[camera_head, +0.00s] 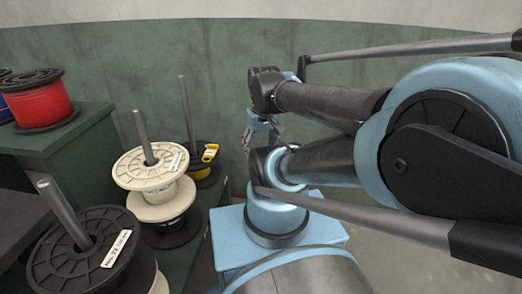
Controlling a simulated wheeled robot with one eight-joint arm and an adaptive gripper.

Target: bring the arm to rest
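My arm, light blue and dark grey, fills the right half of the head view. Its links fold back toward the left and end at a dark wrist. Below the wrist hangs my gripper (260,129), small and partly hidden behind my own arm link. It is in the air to the right of the spools, apart from them as far as I can see. I cannot make out whether its fingers are open or shut, and I see nothing held in it.
Left, a black-flanged spool (72,257) and stacked cream spools (151,168) sit on upright rods. Behind them is a black spool with yellow (210,153). A red spool (38,101) stands on a dark green cabinet (72,124). A green wall (335,44) curves behind.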

